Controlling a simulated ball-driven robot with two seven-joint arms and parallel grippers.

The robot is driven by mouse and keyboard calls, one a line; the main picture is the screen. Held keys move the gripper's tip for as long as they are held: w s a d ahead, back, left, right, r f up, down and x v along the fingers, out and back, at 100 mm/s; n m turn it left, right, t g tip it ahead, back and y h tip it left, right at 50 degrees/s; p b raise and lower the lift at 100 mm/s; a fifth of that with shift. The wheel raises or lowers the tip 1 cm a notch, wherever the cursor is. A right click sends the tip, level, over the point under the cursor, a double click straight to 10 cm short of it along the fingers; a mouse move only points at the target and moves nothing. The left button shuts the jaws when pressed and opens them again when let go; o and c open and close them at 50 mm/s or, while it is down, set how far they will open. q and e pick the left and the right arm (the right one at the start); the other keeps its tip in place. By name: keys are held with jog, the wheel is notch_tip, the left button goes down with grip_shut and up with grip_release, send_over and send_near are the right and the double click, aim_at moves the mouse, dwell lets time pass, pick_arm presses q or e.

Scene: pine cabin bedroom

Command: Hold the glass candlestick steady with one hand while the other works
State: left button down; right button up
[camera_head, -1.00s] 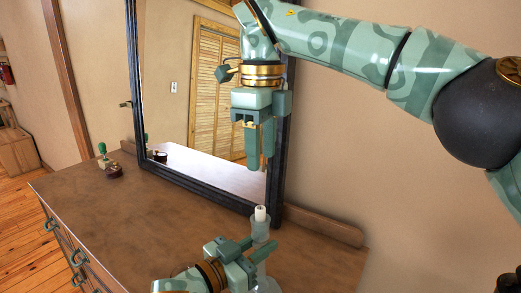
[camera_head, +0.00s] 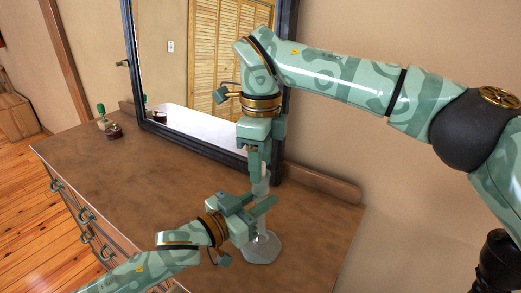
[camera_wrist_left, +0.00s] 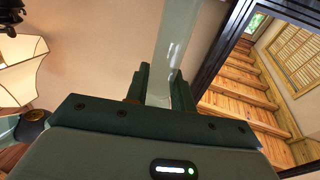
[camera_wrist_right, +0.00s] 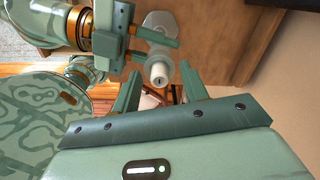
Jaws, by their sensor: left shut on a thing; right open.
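The glass candlestick (camera_head: 261,249) stands upright on the dresser top, its wide foot on the wood. My left gripper (camera_head: 259,208) is shut on its stem; in the left wrist view the clear stem (camera_wrist_left: 172,45) rises between the fingers. A short white candle (camera_wrist_right: 160,74) sits in the candlestick's top, seen end-on in the right wrist view. My right gripper (camera_head: 259,168) points straight down over the candlestick's top, open. In the right wrist view the candle shows between its fingertips; whether they touch it is unclear. In the head view the right fingers hide the candle.
The dresser top (camera_head: 150,185) is mostly bare. A dark-framed mirror (camera_head: 205,140) stands behind, close to my right gripper. A small green-topped item (camera_head: 101,113) and a dark round item (camera_head: 114,131) lie at the far left. A lampshade (camera_wrist_left: 25,70) shows in the left wrist view.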

jog(key=shift+c, duration=0.3)
grip_shut()
jog(key=shift+r, duration=0.25)
jog(key=shift+r, duration=0.9)
jog(key=shift+r, duration=2)
pick_arm(q)
jog(key=c, duration=1.1)
grip_release()
